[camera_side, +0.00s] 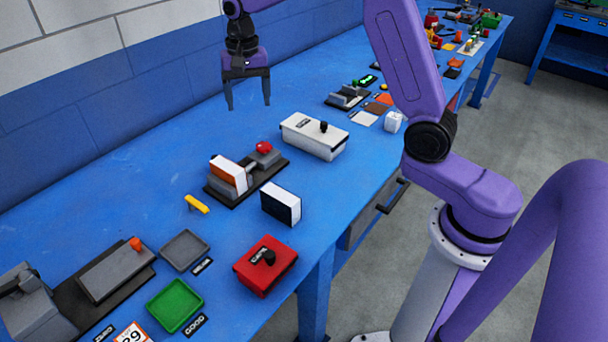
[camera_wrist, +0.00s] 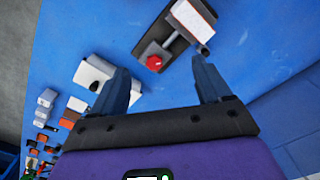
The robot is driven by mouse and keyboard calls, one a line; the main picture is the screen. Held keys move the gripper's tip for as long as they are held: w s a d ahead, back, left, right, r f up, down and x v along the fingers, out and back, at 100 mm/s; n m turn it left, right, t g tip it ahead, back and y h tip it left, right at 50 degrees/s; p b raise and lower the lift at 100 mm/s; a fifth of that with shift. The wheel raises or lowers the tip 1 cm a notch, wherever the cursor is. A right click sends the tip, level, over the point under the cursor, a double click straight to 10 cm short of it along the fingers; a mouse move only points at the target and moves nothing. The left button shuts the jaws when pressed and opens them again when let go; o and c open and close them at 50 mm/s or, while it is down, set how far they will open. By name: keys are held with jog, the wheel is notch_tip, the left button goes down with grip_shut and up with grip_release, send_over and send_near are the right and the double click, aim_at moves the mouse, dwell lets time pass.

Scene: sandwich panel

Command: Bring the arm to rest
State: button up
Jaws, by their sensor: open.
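My gripper (camera_side: 249,101) is open and empty, with its two dark fingers pointing down. In the side view it hangs in the air above the back part of the blue table (camera_side: 130,180), near the wall. In the wrist view the fingers of my gripper (camera_wrist: 168,82) are spread apart with only the blue table surface between them. My purple arm reaches across from the right, and nothing touches the fingers.
Below lie a fixture (camera_side: 245,178) holding an orange-and-white panel and a red knob, a white lidded box (camera_side: 314,136), a black-and-white block (camera_side: 281,204) and a red box (camera_side: 265,266). Green (camera_side: 175,304) and grey (camera_side: 184,250) trays stand front left. The table's back strip is clear.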

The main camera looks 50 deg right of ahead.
jog(key=s+a+r+n, duration=0.1)
jog(key=s+a+n, duration=0.45)
jog(key=s, duration=0.35)
jog(key=s+d+f+n, duration=0.1)
jog(key=s+n, duration=0.6)
jog(key=s, duration=0.7)
jog(key=s+d+f+n, duration=0.1)
jog(key=s+n, duration=0.7)
jog(key=s, duration=0.5)
jog(key=shift+s+d, duration=0.35)
jog(key=shift+d, duration=0.05)
